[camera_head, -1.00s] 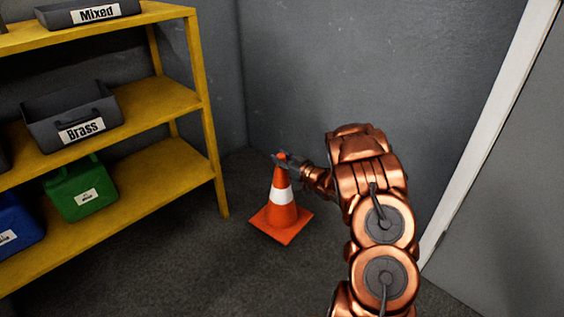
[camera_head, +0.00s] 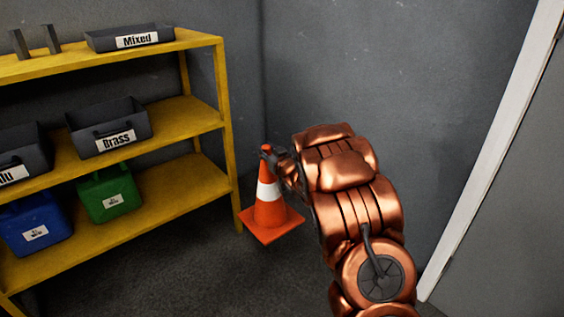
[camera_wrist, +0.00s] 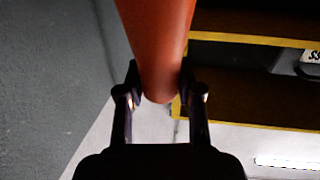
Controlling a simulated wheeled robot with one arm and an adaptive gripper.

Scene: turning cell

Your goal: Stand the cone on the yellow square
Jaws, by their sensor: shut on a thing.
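The orange cone (camera_head: 269,209) with a white band is upright in the head view, near the right end of the yellow shelf. My gripper (camera_head: 268,153) is shut on its narrow top from the right side. In the wrist view the cone (camera_wrist: 158,45) is between the two fingers of my gripper (camera_wrist: 160,92), which touch it on both sides near its tip. The cone's base looks raised off the floor, though the exact gap is hard to tell. No yellow square shows in these views.
A yellow shelf unit (camera_head: 205,118) stands at the left with a Brass bin (camera_head: 85,129), a Mixed bin (camera_head: 103,42), a green bin (camera_head: 109,196) and a blue bin (camera_head: 35,222). Grey walls close off the back. A white door frame (camera_head: 490,150) is at the right.

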